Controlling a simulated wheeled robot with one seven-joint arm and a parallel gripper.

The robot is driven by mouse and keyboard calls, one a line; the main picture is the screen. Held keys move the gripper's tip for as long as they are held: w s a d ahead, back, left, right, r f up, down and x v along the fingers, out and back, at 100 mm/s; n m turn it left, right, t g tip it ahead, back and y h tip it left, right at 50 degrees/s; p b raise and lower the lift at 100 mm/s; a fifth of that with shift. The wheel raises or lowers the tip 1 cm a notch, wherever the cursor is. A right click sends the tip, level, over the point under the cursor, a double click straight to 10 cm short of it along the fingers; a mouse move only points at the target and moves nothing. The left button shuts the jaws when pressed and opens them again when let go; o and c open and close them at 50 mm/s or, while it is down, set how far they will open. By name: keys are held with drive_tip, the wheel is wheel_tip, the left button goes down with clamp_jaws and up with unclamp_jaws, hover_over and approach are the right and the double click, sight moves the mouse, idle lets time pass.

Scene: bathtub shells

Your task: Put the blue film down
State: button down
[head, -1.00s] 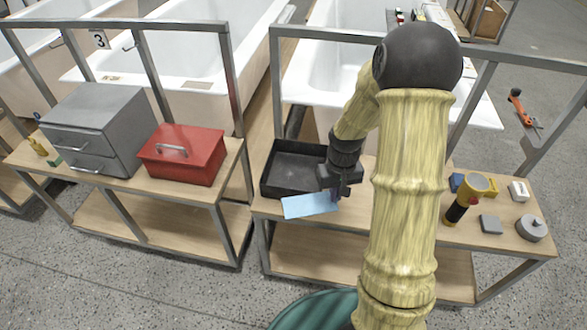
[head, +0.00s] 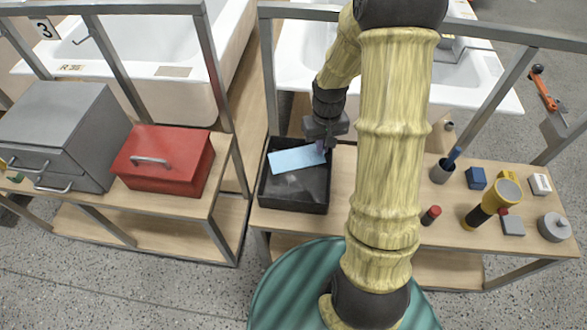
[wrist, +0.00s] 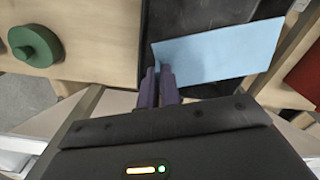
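The blue film (head: 297,159) is a flat light-blue sheet over the back part of the black tray (head: 291,205) in the head view. My gripper (head: 322,150) is at the film's right end, near the tray's back right side. In the wrist view the purple fingers (wrist: 160,86) are close together on the film's edge, and the film (wrist: 222,52) reaches out to the right over the dark tray (wrist: 190,16). The film looks held above the tray floor; the exact height cannot be told.
The red toolbox (head: 163,160) and grey drawer box (head: 62,133) stand on the left bench. Right of the tray are a dark cup (head: 443,172), a blue block (head: 476,178), a yellow flashlight (head: 491,205) and a grey round item (head: 554,227). A green disc (wrist: 36,45) shows in the wrist view.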

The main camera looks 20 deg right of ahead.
drive_tip(key=shift+s, duration=0.1)
drive_tip(key=shift+f, duration=0.3)
hover_over(319, 174)
drive_tip(key=shift+d+f+b, duration=0.1)
drive_tip(key=shift+f+b, duration=0.25)
drive_tip(key=shift+f, duration=2.4)
drive_tip(key=shift+f, duration=1.9)
drive_tip(key=shift+f+b, duration=0.1)
drive_tip(key=shift+b, duration=0.2)
drive_tip(key=c, duration=2)
unclamp_jaws()
drive_tip(key=shift+o, duration=0.5)
